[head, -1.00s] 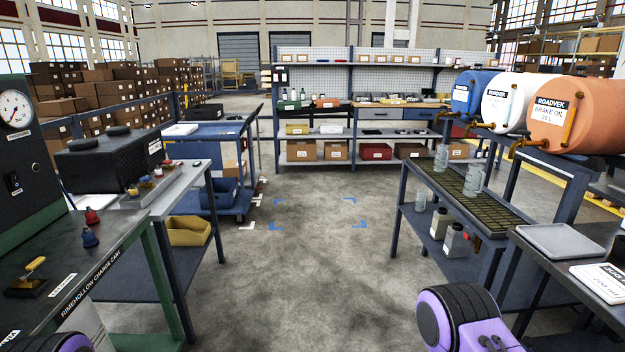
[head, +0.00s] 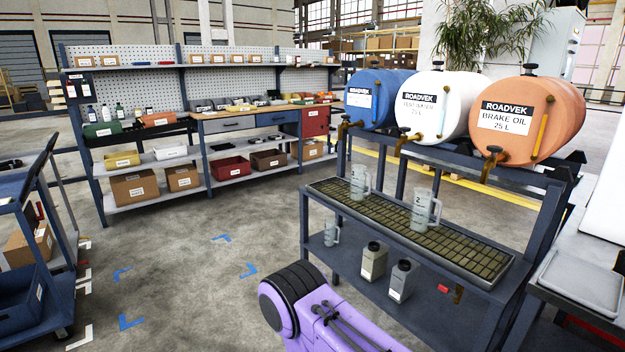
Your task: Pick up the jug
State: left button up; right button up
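Two clear jugs stand on the slatted drip tray (head: 462,256) of the barrel stand. One jug (head: 425,210) is near the tray's middle, the other jug (head: 359,183) is further back and left. A third, smaller clear jug (head: 331,231) stands on the shelf below. I cannot tell which jug is meant. A purple arm link of mine with a black joint shows at the bottom centre, in front of the stand. Neither of my grippers is in view.
Blue, white and orange barrels (head: 528,118) with taps lie above the tray. Two grey bottles (head: 374,262) stand on the lower shelf. A blue trolley (head: 40,225) is at left, and a workbench (head: 258,120) at the back. Open floor (head: 185,270) lies between.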

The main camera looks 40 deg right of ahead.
aim_at(358, 173)
jog(key=z, duration=0.3)
jog(key=i, duration=1.2)
jog(key=z, duration=1.55)
jog(key=i, duration=0.95)
jog(key=z, duration=0.95)
